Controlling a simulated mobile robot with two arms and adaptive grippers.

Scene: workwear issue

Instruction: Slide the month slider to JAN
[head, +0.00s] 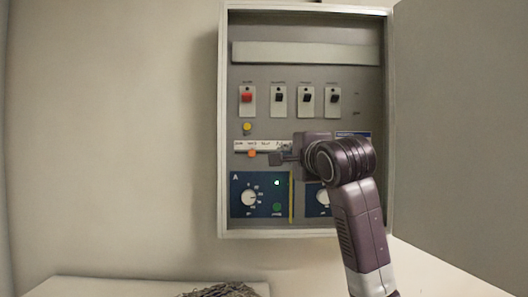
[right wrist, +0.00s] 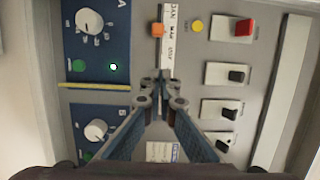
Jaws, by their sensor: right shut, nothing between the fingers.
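The month slider has an orange knob (head: 252,153), which also shows in the right wrist view (right wrist: 157,30). It sits beside a white label strip (head: 262,145) with JAN at the left end in the head view. The knob is at the second mark, right of JAN. My right gripper (head: 277,158) is shut and empty, its fingertips to the right of the knob and apart from it. In the right wrist view the fingertips (right wrist: 160,88) are below the knob. The gripper hides the right part of the slider. My left gripper is not in view.
The slider is in an open grey cabinet (head: 223,120). Above are a yellow button (head: 247,127), a red switch (head: 247,97) and several black switches. Below are blue panels with a dial (head: 249,198) and green lamps. The cabinet door (head: 460,120) stands open at right.

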